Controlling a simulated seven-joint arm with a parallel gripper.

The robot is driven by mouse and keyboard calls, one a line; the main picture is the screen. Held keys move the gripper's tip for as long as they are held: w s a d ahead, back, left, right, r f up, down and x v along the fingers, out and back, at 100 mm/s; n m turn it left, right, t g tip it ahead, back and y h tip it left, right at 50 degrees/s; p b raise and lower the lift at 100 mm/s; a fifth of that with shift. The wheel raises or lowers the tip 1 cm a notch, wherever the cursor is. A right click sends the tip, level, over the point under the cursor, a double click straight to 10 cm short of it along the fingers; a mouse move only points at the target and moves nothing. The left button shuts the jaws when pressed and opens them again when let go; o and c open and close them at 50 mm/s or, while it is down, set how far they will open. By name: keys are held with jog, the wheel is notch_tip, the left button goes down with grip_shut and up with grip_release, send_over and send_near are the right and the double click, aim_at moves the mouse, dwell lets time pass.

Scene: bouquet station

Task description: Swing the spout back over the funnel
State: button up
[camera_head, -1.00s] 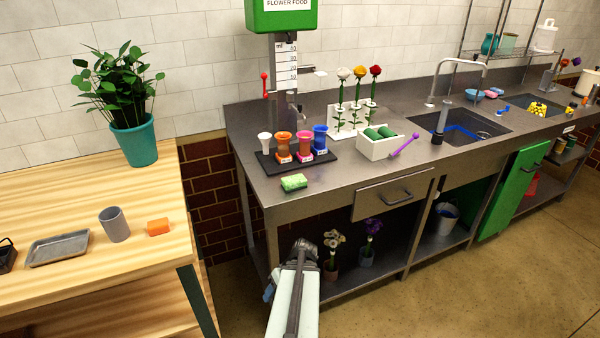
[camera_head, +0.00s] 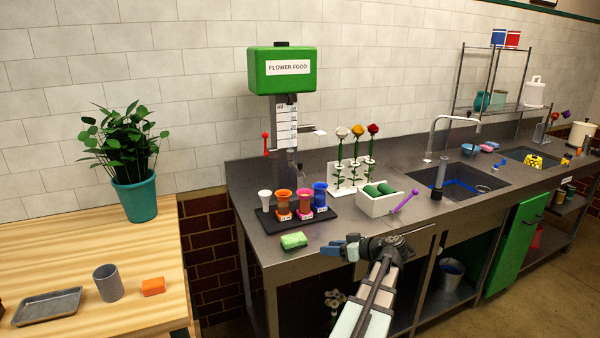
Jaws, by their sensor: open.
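The green flower food dispenser (camera_head: 282,70) is mounted on a grey scaled column at the back of the steel counter. A red lever (camera_head: 265,143) hangs at its left, and a small white-tipped arm (camera_head: 318,131) sticks out at its right. The spout under the column is small and dark, and I cannot tell its exact direction. A white funnel-shaped cup (camera_head: 265,196) stands at the left end of a black tray. My gripper (camera_head: 333,248) is open, pointing left near the counter's front edge, apart from the dispenser and the funnel-shaped cup.
Orange, pink and blue cups (camera_head: 304,202) stand on the tray. A green sponge (camera_head: 293,240) lies in front of it. A flower rack (camera_head: 350,180) and a white box (camera_head: 377,204) of green rolls stand to the right. A sink faucet (camera_head: 452,118) is further right.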

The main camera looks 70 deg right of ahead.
jog(key=w+d+r+n+t, duration=0.1)
jog(key=d+r+n+t, duration=0.1)
jog(key=d+r, duration=0.6)
jog(key=t+h, duration=0.2)
send_near(300, 163)
jog(key=x, duration=1)
jog(key=shift+w+d, duration=0.1)
jog(key=shift+d, duration=0.2)
grip_shut()
